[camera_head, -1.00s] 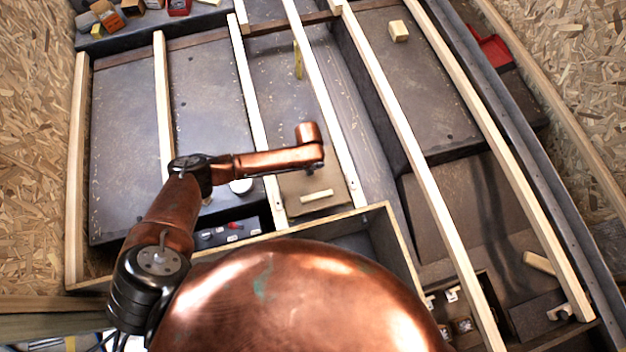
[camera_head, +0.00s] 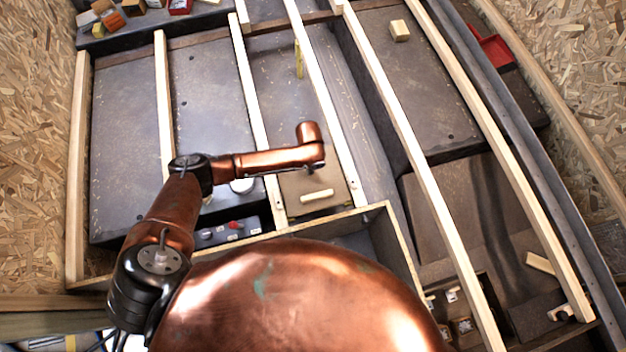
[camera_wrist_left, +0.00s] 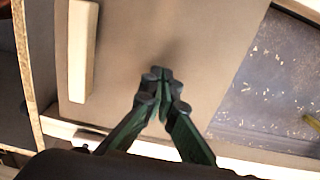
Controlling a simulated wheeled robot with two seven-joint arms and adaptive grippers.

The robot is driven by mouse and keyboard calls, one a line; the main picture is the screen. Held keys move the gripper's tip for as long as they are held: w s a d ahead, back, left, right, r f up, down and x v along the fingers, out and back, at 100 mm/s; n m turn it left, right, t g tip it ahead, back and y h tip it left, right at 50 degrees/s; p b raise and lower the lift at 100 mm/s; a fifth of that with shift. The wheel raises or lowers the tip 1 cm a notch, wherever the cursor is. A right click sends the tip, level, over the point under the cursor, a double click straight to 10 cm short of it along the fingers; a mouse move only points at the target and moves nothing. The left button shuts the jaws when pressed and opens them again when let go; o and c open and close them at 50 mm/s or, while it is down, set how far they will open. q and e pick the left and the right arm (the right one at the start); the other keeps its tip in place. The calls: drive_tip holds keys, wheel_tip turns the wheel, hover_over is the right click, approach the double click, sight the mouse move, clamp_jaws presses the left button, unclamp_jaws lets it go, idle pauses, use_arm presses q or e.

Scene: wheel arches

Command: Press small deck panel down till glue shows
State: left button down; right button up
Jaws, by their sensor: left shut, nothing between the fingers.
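The small deck panel (camera_head: 298,183) is a flat brown square between two pale wooden battens, near the open box in the head view. A short cream bar (camera_head: 317,195) lies on it. In the left wrist view the panel (camera_wrist_left: 205,65) fills the middle, with the cream bar (camera_wrist_left: 78,50) at the left. My left gripper (camera_head: 311,174) is over the panel, mostly hidden under my copper arm. In the wrist view its green fingers (camera_wrist_left: 160,76) are closed together with nothing between them, tips at or just above the panel; contact is unclear. My right gripper is out of view.
Long pale battens (camera_head: 250,95) divide the dark deck. An open wooden box (camera_head: 403,245) adjoins the panel. A yellow stick (camera_head: 298,60) lies farther up the same bay. A cream block (camera_head: 399,31) and a red tray (camera_head: 491,48) are at the upper right.

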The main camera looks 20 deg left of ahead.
use_arm(q)
drive_tip(key=shift+f+b, duration=0.4)
drive_tip(key=shift+f, duration=0.6)
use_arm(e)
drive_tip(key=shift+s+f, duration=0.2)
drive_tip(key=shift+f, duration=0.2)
use_arm(q)
drive_tip(key=shift+s+f+p, duration=0.1)
drive_tip(key=shift+f+p, duration=0.05)
drive_tip(key=shift+p, duration=0.3)
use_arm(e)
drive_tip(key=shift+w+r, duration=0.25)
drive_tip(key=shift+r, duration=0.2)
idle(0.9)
